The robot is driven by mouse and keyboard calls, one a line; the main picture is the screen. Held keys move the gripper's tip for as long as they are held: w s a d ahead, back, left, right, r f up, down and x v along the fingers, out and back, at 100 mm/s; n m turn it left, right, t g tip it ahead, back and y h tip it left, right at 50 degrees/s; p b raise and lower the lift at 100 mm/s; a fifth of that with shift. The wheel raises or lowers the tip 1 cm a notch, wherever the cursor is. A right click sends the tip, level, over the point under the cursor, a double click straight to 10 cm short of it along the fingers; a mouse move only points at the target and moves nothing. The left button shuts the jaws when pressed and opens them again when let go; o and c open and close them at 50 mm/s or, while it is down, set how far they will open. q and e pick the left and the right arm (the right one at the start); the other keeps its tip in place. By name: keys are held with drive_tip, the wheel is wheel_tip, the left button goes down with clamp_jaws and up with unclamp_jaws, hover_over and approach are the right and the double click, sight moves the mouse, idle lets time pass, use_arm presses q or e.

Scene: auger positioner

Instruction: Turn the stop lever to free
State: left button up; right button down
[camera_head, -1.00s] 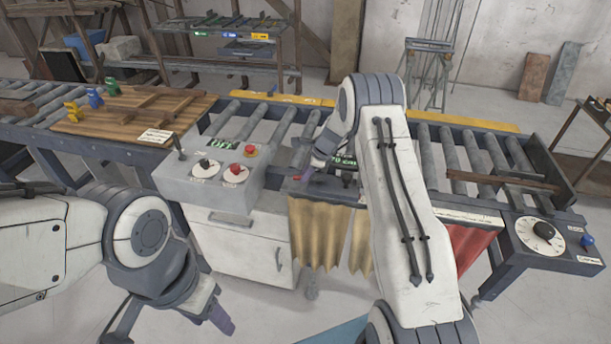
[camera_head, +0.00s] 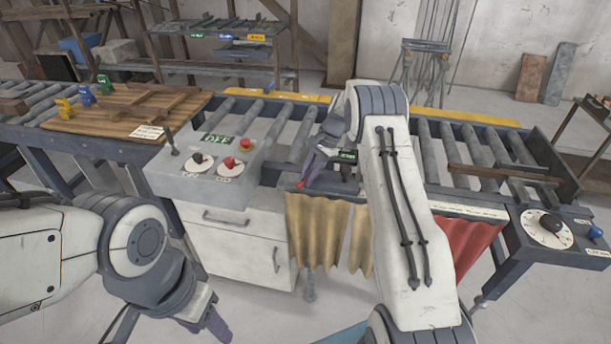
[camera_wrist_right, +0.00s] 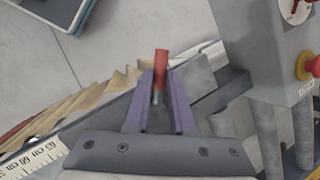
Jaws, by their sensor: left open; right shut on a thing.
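In the head view my right gripper (camera_head: 309,168) is at the front edge of the roller conveyor, beside the grey control box. In the right wrist view its purple fingers (camera_wrist_right: 160,100) are shut on a lever with a red grip (camera_wrist_right: 160,62), taken to be the stop lever. The red tip sticks out beyond the fingers. The lever's base is hidden, and any free marking is not readable. My left gripper (camera_head: 218,326) is open and empty, low in front of the cabinet, over the floor.
The control box (camera_head: 208,160) carries knobs, a red button (camera_head: 246,145) and a small upright stick. Tan curtains (camera_head: 320,230) hang below the conveyor. A dial (camera_head: 547,228) is at the right end. A wooden board (camera_head: 115,118) with coloured figures lies at left.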

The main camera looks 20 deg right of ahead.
use_arm(q)
drive_tip(key=shift+f, duration=0.15)
use_arm(e)
drive_tip(key=shift+s+d+n+g+h, duration=0.1)
drive_tip(key=shift+s+d+n+g, duration=0.25)
drive_tip(key=shift+n, duration=0.7)
drive_tip(key=shift+s+d+n+g+h, duration=0.2)
drive_tip(key=shift+n+g, duration=0.25)
drive_tip(key=shift+n, duration=0.65)
drive_tip(key=shift+s+d+n+g, duration=0.2)
drive_tip(key=shift+d+n+g, duration=0.2)
drive_tip(key=shift+n, duration=0.65)
drive_tip(key=c, duration=0.8)
unclamp_jaws()
drive_tip(key=shift+o, duration=0.2)
drive_tip(key=shift+s, duration=0.1)
